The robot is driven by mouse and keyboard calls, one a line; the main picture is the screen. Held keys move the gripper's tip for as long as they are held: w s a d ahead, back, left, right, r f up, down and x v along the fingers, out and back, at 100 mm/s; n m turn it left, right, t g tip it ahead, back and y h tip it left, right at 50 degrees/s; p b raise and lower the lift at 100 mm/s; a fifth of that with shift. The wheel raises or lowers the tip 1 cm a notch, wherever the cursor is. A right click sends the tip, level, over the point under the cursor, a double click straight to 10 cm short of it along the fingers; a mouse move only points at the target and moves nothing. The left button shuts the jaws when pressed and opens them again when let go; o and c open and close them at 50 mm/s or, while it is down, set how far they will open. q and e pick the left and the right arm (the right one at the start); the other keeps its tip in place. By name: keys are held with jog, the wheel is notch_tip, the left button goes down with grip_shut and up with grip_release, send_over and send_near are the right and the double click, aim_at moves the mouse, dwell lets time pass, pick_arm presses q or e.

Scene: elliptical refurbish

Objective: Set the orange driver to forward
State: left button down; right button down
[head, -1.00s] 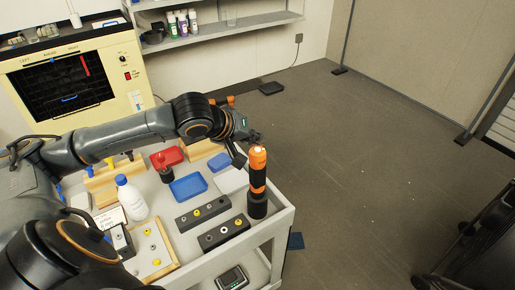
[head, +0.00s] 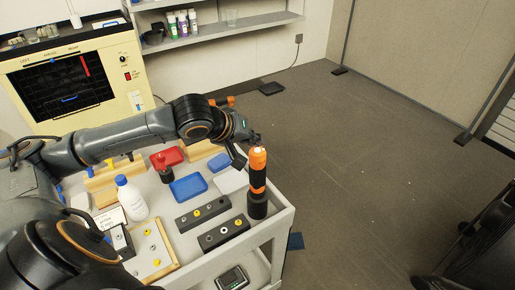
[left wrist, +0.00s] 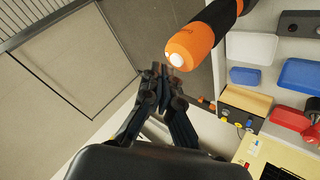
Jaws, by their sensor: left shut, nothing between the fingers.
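The orange driver (head: 258,172), orange and black, stands upright at the right front corner of the cart. It has a pale round spot on its orange top end. My left gripper (head: 251,140) is just beside that top end. In the left wrist view, the driver's orange end (left wrist: 192,46) is close to the shut, empty fingertips of my left gripper (left wrist: 160,74). I cannot tell whether they touch. The driver's selector setting cannot be read. My right gripper is not in view.
The white cart (head: 286,214) holds two black blocks with studs (head: 203,212), blue trays (head: 188,188), a red tray (head: 168,157), a white bottle (head: 131,198) and a wooden board (head: 152,249). Open floor lies to the right. A cream machine (head: 125,50) stands behind.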

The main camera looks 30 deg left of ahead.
pick_arm(q)
jog(key=shift+f, duration=0.3)
jog(key=shift+f, duration=0.25)
dwell(0.4)
jog(key=shift+r+p, duration=0.7)
jog(key=shift+p, duration=0.15)
jog(key=shift+r, duration=0.1)
notch_tip(320, 180, up, 6)
jog(key=p, duration=0.7)
